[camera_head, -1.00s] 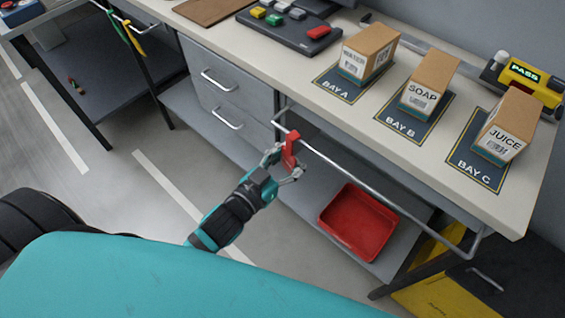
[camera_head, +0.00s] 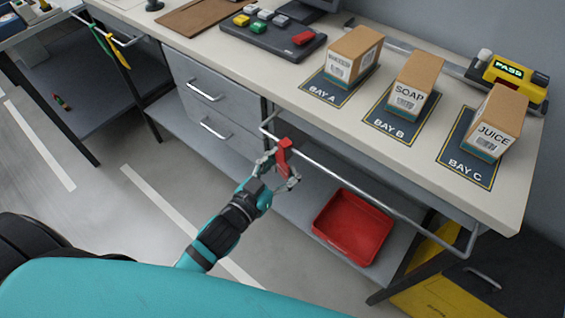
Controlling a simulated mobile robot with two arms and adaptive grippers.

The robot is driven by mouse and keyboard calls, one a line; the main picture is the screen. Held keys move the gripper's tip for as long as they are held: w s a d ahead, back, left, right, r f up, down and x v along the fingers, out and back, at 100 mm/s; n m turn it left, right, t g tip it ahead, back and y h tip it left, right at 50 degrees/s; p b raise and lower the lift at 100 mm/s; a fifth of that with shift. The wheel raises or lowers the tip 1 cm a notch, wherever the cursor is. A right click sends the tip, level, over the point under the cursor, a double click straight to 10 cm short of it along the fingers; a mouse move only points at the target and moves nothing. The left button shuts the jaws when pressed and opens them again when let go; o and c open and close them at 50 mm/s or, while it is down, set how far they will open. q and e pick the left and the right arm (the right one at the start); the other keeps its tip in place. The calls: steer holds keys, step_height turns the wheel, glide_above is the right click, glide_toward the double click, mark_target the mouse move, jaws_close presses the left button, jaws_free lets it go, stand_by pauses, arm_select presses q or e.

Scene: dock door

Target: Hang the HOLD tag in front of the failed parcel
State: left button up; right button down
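A red tag (camera_head: 284,154) is between the fingers of my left gripper (camera_head: 279,171), which looks closed on it. Its lettering cannot be read. The tag's top is at the bench's front rail (camera_head: 372,196), towards its left end; I cannot tell whether it touches the rail. Three brown parcels stand on the bench: one whose label is too blurred to read for sure (camera_head: 353,55) at BAY A, SOAP (camera_head: 414,82) at BAY B and JUICE (camera_head: 492,125) at BAY C. No fail mark shows on any parcel. My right gripper is out of view.
A yellow scanner (camera_head: 508,75) reading PASS stands behind BAY C. A button panel (camera_head: 275,38) is left of BAY A. A red tray (camera_head: 352,227) sits on the lower shelf. Yellow and green tags (camera_head: 110,45) hang from a rail at upper left.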

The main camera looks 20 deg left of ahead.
arm_select(q)
steer(key=o, duration=0.3)
steer(key=shift+r, duration=0.1)
steer(key=v, duration=1.2)
steer(key=s+a+f+g+y, duration=0.1)
steer(key=s+f+g, duration=0.1)
steer(key=f, duration=0.8)
steer(key=s+a+f+n+g+y, duration=0.1)
steer(key=s+a+f+g, duration=0.15)
steer(key=f, duration=0.85)
steer(key=s+a+f+g+y, duration=0.1)
steer(key=f+g, duration=0.2)
steer(key=f, duration=0.7)
steer(key=s+f+g, duration=0.2)
steer(key=s+f, duration=0.4)
steer(key=s+a+f+g+y, duration=0.1)
steer(key=s+f+g, duration=0.2)
steer(key=s+f, duration=0.4)
steer(key=s+a+f+g+p, duration=0.1)
steer(key=s+f+g, duration=0.2)
steer(key=s+f, duration=0.3)
steer(key=shift+s+a+f+y, duration=0.1)
steer(key=shift+s+f+y, duration=0.2)
steer(key=shift+s, duration=0.2)
